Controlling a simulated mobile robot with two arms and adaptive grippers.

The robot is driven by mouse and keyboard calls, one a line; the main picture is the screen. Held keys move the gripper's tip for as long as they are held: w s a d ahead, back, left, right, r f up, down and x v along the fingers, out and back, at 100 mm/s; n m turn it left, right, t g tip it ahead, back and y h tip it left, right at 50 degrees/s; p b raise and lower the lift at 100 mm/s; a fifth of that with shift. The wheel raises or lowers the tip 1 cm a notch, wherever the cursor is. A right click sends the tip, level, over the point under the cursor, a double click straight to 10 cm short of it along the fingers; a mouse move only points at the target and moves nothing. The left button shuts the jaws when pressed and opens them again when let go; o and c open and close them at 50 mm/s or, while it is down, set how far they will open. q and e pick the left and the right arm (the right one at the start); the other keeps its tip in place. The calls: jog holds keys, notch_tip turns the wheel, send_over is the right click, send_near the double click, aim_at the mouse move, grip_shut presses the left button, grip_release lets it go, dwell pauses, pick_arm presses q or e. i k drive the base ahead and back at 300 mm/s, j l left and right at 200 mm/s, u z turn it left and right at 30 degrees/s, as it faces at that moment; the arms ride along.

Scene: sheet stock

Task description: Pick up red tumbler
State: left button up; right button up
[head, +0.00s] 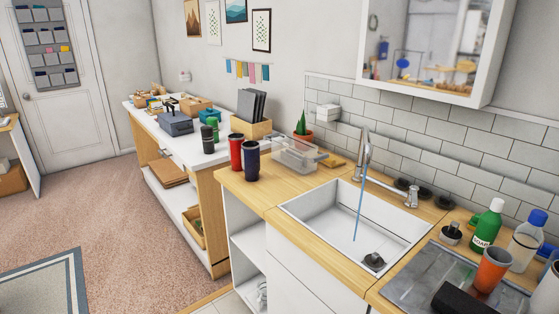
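The red tumbler (236,153) stands upright with a dark top on the wooden counter (256,188), left of the sink. A dark blue tumbler (252,161) stands close to its right and slightly nearer. Neither of my grippers is in view. Nothing is seen holding the red tumbler.
The sink (345,228) with its faucet (366,160) is to the right. An orange cup (491,270) and a green bottle (486,227) stand by the drainboard (424,277). A black tumbler (208,140) is on the white counter behind. Carpet at left is open.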

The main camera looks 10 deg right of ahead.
aim_at(235, 141)
jog(key=i+j, duration=0.25)
jog(key=i+j+z, duration=0.1)
jog(key=j, duration=0.35)
jog(key=i+j, duration=0.35)
jog(key=i+j+z, duration=0.1)
jog(key=j, duration=0.35)
jog(key=i+j, duration=0.3)
